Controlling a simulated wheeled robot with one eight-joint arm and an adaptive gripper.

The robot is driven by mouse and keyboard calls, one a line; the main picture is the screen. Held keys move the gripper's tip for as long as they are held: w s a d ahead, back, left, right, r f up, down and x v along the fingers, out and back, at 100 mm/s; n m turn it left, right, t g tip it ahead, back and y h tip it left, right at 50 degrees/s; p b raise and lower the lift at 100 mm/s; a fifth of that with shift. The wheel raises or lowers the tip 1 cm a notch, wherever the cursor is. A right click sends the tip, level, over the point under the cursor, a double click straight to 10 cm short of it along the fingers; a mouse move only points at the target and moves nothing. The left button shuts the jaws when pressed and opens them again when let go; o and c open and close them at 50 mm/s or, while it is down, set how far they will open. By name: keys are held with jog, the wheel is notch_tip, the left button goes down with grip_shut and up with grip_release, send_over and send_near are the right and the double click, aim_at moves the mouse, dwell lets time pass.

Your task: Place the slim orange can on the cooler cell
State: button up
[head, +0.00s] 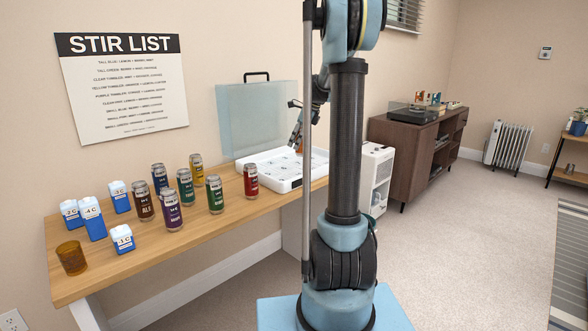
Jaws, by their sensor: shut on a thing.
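The slim orange can (300,149) shows only as a small orange-brown patch at the end of my gripper (299,138). My gripper is shut on it, over the right part of the white cooler (285,188). The cooler sits on the wooden counter with its pale blue lid (245,122) standing open behind it. Several small dark marks show on the cooler's top, but single cells are hard to make out. My own arm column hides part of the cooler's right side. I cannot tell whether the can touches the cooler.
Several cans stand on the wooden counter (225,224), with a red one (251,180) close to the cooler's left front. Blue-and-white cartons (91,218) and an amber tumbler (71,258) stand at the left end. A white shelf unit (377,172) stands right of the counter.

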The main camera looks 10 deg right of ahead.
jog(key=shift+a+f, duration=0.2)
jog(key=shift+f, duration=1.2)
jog(key=shift+a+f, duration=0.15)
jog(key=shift+f, duration=1.3)
jog(key=shift+a+f, duration=0.2)
jog(key=shift+f, duration=1.2)
jog(key=o, duration=1.3)
